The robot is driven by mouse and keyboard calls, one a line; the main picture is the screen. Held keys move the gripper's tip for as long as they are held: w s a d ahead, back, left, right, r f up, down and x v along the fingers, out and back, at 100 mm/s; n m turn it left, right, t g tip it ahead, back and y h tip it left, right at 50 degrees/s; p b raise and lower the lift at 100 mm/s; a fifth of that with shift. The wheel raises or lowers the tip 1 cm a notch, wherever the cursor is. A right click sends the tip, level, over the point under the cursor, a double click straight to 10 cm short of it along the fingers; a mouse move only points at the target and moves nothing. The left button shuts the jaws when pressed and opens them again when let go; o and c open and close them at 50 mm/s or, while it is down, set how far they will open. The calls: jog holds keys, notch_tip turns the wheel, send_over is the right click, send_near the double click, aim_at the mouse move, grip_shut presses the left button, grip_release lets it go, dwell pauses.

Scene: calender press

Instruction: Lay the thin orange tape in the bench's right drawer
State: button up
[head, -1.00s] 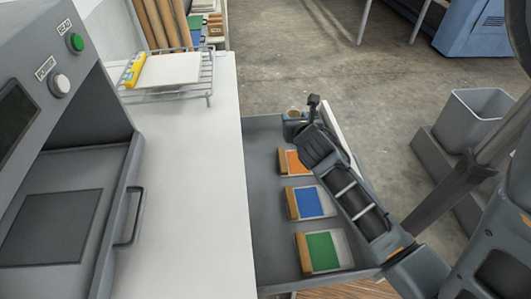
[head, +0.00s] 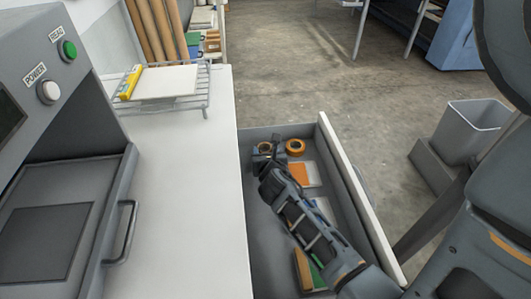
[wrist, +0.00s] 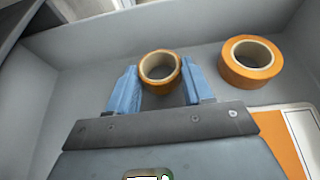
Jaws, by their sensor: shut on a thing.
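The thin orange tape (wrist: 160,68) is a narrow ring between the two blue fingertips of my gripper (wrist: 159,78) in the wrist view. My gripper is shut on it. In the head view the tape (head: 265,147) shows partly at the far end of my arm, inside the open right drawer (head: 268,217), near its far wall. It looks low in the drawer, but I cannot tell whether it touches the floor. A wider orange tape roll (wrist: 250,60) lies to its right, apart from it; it also shows in the head view (head: 295,147).
Wood-edged packs with orange (head: 300,174), blue and green faces lie along the drawer, partly hidden by my arm. The white bench top (head: 190,200) borders the drawer on the left, and its white front panel (head: 365,205) on the right. A grey bin (head: 470,130) stands further right.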

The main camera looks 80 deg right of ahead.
jog(key=shift+f, duration=0.15)
jog(key=o, duration=1)
jog(key=shift+r, duration=0.25)
jog(key=v, duration=1.2)
jog(key=shift+f+b, duration=0.1)
jog(key=shift+b, duration=0.25)
